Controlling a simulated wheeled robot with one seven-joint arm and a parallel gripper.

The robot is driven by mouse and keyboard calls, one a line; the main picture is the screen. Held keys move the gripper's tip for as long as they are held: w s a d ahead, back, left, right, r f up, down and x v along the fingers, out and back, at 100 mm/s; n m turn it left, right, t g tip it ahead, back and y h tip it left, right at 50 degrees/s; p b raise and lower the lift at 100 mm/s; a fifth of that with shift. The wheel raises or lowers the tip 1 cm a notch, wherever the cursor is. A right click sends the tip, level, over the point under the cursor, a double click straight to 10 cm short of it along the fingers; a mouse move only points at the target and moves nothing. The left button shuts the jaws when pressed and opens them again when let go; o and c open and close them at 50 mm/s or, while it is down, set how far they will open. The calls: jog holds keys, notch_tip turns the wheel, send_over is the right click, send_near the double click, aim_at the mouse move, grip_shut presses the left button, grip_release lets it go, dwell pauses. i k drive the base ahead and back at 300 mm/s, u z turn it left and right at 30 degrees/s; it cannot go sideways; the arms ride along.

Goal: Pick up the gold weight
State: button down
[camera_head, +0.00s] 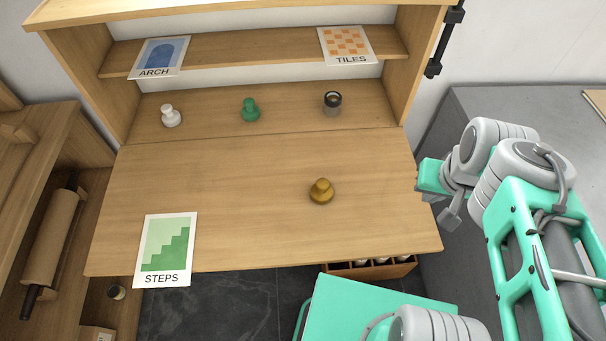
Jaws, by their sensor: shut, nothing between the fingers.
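The gold weight (321,191) stands upright on the wooden desk top, right of the middle. It has a round base and a knob on top, and nothing touches it. My gripper (447,213) is at the desk's right edge, to the right of the weight and clearly apart from it. It is shut and empty, and partly hidden by my arm.
The STEPS card (166,250) lies front left. ARCH (159,58) and TILES (347,46) cards are on the shelf (240,48). The desk middle is clear.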

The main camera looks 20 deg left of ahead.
aim_at(321, 192)
jog(key=u, duration=1.55)
jog(key=k, duration=1.3)
jog(key=u, duration=1.3)
jog(key=i, duration=1.65)
jog(key=z, duration=0.7)
